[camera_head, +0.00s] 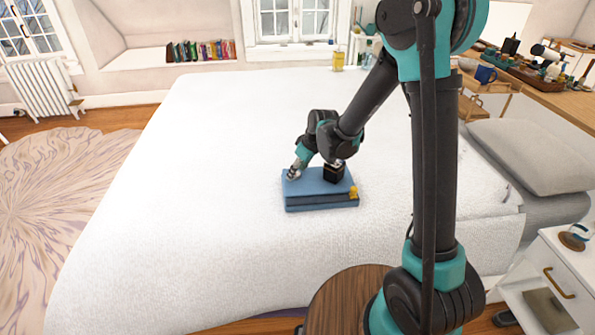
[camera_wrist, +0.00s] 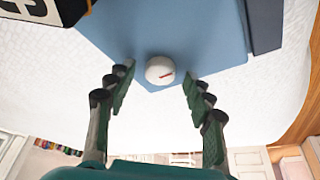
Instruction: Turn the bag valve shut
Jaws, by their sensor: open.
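The blue bag (camera_head: 315,184) lies as a flat, squared block on the white bed. In the wrist view its blue top (camera_wrist: 205,35) carries a round white valve (camera_wrist: 159,70) with a short red mark lying nearly crosswise. The valve is near a corner of the bag. My gripper (camera_wrist: 157,86) is open, with one green-padded finger on each side of the valve and a gap to it on both sides. In the head view my gripper (camera_head: 296,172) is over the bag's left end and hides the valve there.
A small yellow object (camera_head: 353,192) is at the bag's right edge. The white bed (camera_head: 200,210) is clear around it. A wooden round top (camera_head: 335,300) is in front.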

